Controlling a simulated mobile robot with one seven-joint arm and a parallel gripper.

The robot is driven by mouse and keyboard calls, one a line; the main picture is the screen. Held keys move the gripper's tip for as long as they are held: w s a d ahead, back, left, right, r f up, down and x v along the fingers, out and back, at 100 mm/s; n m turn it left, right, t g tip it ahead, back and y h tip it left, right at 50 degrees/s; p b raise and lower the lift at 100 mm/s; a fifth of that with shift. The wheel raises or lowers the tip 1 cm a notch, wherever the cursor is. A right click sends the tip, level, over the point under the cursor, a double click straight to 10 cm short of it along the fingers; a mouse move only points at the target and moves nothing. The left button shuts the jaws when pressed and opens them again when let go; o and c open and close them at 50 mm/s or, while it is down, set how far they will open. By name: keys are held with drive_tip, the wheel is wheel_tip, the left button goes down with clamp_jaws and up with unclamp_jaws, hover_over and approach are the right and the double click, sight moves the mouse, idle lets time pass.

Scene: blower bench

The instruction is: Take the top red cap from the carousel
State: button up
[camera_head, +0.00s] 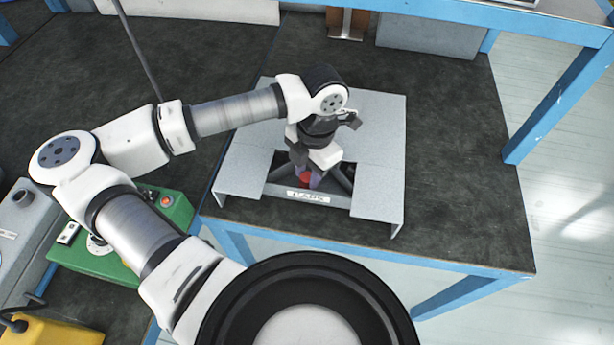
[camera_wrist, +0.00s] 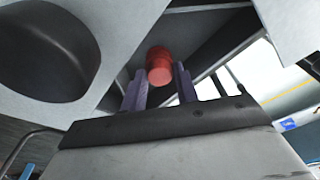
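The red cap (camera_wrist: 160,66) is a short cylinder in the wrist view, near the tips of my gripper's two purple fingers (camera_wrist: 160,82). One finger lies on each side of it, with little space; I cannot tell whether either touches it. In the head view the cap (camera_head: 305,178) shows low between the fingers of my gripper (camera_head: 308,177), behind the front bar with its label, which seems to read CAPS (camera_head: 308,197). The fingers look apart. The carousel is mostly hidden by my wrist and the grey cover; other caps are not visible.
A grey cover plate (camera_head: 378,150) with a cutout surrounds the cap area on the dark bench top (camera_head: 455,180). In the wrist view a round dark opening (camera_wrist: 45,50) is at left. A green control box (camera_head: 170,208) stands at left. The bench is clear at right.

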drive_tip(key=shift+c, duration=1)
